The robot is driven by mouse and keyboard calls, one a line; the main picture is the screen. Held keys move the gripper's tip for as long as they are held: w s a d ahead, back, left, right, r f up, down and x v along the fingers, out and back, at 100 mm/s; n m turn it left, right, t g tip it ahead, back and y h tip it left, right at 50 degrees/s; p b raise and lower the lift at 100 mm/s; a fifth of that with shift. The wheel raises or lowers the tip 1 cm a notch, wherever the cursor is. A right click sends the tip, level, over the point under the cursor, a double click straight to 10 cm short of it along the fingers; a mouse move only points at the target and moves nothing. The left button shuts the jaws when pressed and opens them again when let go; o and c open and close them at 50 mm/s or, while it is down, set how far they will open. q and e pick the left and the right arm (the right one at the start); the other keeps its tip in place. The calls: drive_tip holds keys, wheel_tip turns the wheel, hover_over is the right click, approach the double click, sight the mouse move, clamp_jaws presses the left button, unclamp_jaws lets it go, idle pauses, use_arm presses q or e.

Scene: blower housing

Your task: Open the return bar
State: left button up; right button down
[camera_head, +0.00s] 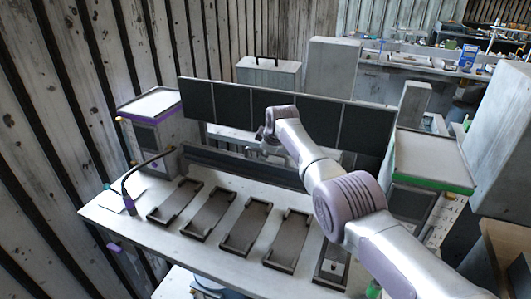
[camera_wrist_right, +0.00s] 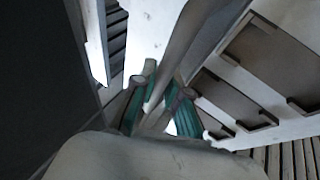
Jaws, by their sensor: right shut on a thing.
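The return bar looks to be the long dark bar (camera_head: 225,163) along the back of the white worktable, below the black panels. My right gripper (camera_head: 262,148) reaches over the table to the top edge of this bar, near its middle. In the right wrist view, the green-padded fingers of my right gripper (camera_wrist_right: 158,95) are closed around a long grey bar (camera_wrist_right: 190,45), which runs diagonally away between them. My wrist hides part of the grip. My left gripper does not show.
Several dark trays (camera_head: 244,228) stand in a row on the worktable (camera_head: 140,220). A thin bent black stalk (camera_head: 135,172) stands at its left end. Boxy units flank the table at left (camera_head: 165,135) and right (camera_head: 420,185). Black panels (camera_head: 235,105) rise behind the bar.

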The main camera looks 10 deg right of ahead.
drive_tip(key=c, duration=1.2)
unclamp_jaws()
drive_tip(key=shift+s+d+r, duration=0.15)
drive_tip(key=shift+s+r, duration=0.2)
drive_tip(key=shift+r, duration=0.3)
drive_tip(key=v, duration=1)
drive_tip(key=shift+s+r, duration=0.15)
drive_tip(key=shift+r, duration=0.1)
